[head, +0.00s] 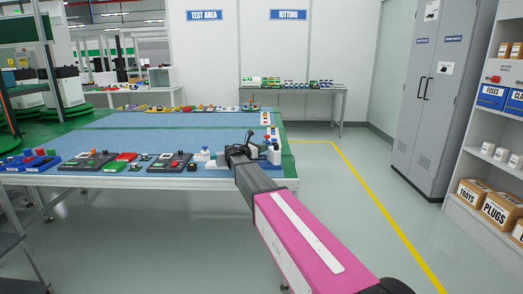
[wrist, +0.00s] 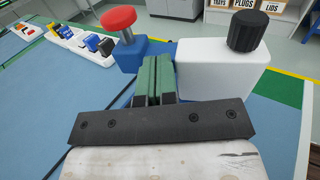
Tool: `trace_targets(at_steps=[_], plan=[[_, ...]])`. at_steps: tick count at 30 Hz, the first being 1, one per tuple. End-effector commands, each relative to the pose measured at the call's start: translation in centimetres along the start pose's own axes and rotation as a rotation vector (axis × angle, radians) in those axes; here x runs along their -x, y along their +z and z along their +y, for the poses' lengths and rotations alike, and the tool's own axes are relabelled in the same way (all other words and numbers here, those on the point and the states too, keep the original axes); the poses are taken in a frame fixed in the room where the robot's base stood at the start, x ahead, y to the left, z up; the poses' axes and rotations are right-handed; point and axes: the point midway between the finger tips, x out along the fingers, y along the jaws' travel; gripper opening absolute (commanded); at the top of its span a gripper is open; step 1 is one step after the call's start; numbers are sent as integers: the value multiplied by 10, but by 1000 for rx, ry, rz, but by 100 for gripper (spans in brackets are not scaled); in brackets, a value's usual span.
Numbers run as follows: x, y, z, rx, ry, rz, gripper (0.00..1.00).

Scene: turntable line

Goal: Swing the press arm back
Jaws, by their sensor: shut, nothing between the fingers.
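My gripper (head: 240,150) is over the right front part of the blue-topped table (head: 170,137). In the wrist view its green fingertips (wrist: 154,80) are shut together, with nothing between them. Just beyond them stand a blue block (wrist: 140,57) with a red knob (wrist: 118,18) on the left and a white block (wrist: 210,68) with a black knob (wrist: 247,32) on the right. The fingers partly cover the gap between these blocks; I cannot tell whether they touch either one. I cannot clearly pick out the press arm; the gripper hides part of this area.
Small devices line the table's front edge, including a dark panel (head: 170,162) and a blue unit with coloured knobs (head: 30,162). A grey cabinet (head: 440,95) and shelves (head: 500,130) stand at the right. The floor (head: 345,220) right of the table is clear.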

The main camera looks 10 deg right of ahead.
Motion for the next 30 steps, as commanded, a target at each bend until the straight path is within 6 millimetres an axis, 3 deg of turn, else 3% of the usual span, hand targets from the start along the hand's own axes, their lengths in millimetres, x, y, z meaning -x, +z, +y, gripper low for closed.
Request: trace_targets(at_steps=[14,23,30], plan=[[-6,3,2,0,0,0,0],[-5,45,2,-3,0,-1,0],[43,70,-4,-2,2,-1,0]])
